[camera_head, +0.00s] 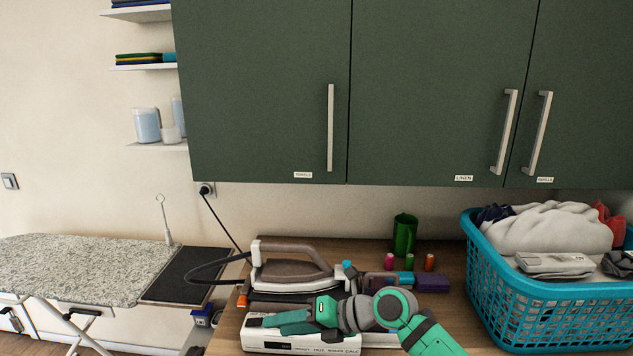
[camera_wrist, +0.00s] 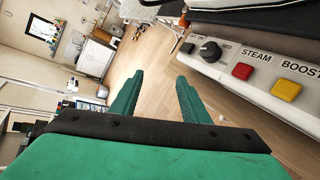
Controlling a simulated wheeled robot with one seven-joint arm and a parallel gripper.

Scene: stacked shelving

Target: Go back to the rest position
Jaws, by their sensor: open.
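My green gripper (camera_wrist: 157,95) is open in the wrist view, with its two fingers apart and nothing between them. Beyond the fingers the wrist view shows wooden floor. In the head view my arm reaches in from the bottom, and my gripper (camera_head: 270,322) points left in front of the steam iron station (camera_head: 300,342). The gripper covers part of the station's front. In the wrist view the station's panel (camera_wrist: 225,62), with a knob and red and yellow buttons, is close on the right. I cannot tell whether the gripper touches the station.
A teal laundry basket (camera_head: 550,315) with clothes stands right on the wooden counter (camera_head: 440,315). A green cup (camera_head: 404,234) and several thread spools (camera_head: 430,262) are behind my arm. Green cabinets (camera_head: 265,90) hang above. An ironing board (camera_head: 85,265) stands left.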

